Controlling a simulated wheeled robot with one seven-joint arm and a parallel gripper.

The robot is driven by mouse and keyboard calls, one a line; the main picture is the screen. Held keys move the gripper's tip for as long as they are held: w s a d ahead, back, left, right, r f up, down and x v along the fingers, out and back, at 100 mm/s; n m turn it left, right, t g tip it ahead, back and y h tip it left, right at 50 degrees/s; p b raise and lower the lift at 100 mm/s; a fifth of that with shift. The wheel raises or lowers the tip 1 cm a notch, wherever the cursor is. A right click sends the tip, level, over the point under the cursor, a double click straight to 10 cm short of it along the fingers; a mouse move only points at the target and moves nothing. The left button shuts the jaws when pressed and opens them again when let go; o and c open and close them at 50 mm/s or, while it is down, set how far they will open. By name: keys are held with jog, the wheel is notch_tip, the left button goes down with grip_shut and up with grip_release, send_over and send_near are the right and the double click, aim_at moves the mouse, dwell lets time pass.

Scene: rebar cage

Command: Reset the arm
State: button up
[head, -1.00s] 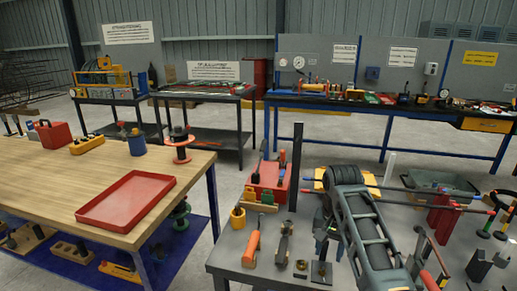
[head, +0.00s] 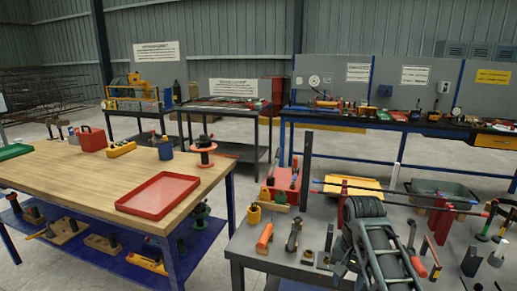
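My dark grey arm (head: 378,250) rises from the bottom edge of the head view, right of centre, in front of the grey table. Its ribbed black joint (head: 362,212) is the highest part of it that shows. A small dark part beside the link, low on its left, may belong to the arm, but I cannot tell. I cannot make out any gripper fingers, so whether the gripper is open or holds something does not show.
A wooden workbench (head: 85,180) with a red tray (head: 158,194) stands left. Floor shows between them.

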jog(key=s+f+n+t, duration=0.1)
jog(key=s+f+t, duration=0.2)
jog(key=s+f, duration=0.85)
jog(key=s+f+n+t, duration=0.25)
jog(key=s+t, duration=0.35)
jog(key=s, duration=1.5)
jog(key=s+r+n+t, duration=0.1)
jog(key=s+r+t, duration=0.2)
jog(key=s+r, duration=0.6)
jog(key=s+r+n+t, duration=0.1)
jog(key=s+r, duration=0.7)
jog(key=r, duration=0.8)
jog(key=shift+s+a+n+t+b, duration=0.25)
jog(key=shift+s+n+t+b, duration=0.1)
jog(key=shift+t, duration=0.55)
